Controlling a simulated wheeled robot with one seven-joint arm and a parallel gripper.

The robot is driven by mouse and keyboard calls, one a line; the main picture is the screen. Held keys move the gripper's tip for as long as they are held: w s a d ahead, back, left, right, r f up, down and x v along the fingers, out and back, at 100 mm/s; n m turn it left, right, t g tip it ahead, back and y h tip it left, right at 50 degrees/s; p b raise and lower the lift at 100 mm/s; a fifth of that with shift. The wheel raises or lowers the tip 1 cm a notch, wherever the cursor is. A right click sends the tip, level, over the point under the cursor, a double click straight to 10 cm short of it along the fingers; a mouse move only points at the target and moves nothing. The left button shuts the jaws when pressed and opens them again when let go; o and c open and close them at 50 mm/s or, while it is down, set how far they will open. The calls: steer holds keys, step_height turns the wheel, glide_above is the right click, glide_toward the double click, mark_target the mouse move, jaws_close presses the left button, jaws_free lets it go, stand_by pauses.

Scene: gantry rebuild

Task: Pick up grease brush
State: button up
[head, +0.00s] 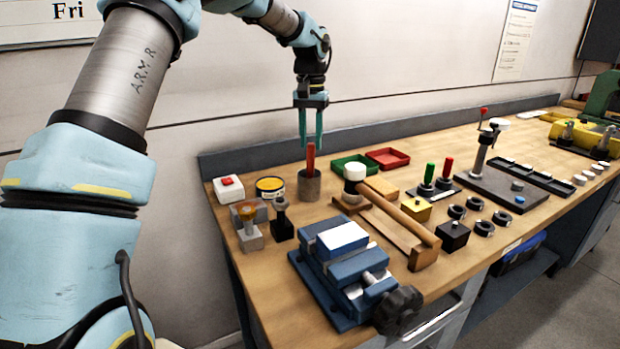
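A red handle (311,158), which looks like the grease brush, stands upright in a grey cylindrical cup (309,186) at the back left of the workbench. Its lower part and any bristles are hidden inside the cup. My gripper (311,144) points straight down above the cup, with a gap between its two light-blue fingers. The fingertips are near the top of the red handle. I cannot tell whether they touch it.
A mallet (400,208) and a blue vise (345,262) are in front. The wall rises close behind the bench (276,317).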

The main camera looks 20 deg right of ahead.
mark_target(309, 168)
steer(key=shift+w+a+f+p, duration=0.1)
steer(key=shift+f+p, duration=0.75)
steer(key=shift+f, duration=1.3)
steer(key=shift+w+a+f+p, duration=0.1)
steer(key=shift+f+p, duration=0.75)
steer(key=shift+f, duration=1.25)
steer(key=shift+c, duration=0.2)
jaws_close()
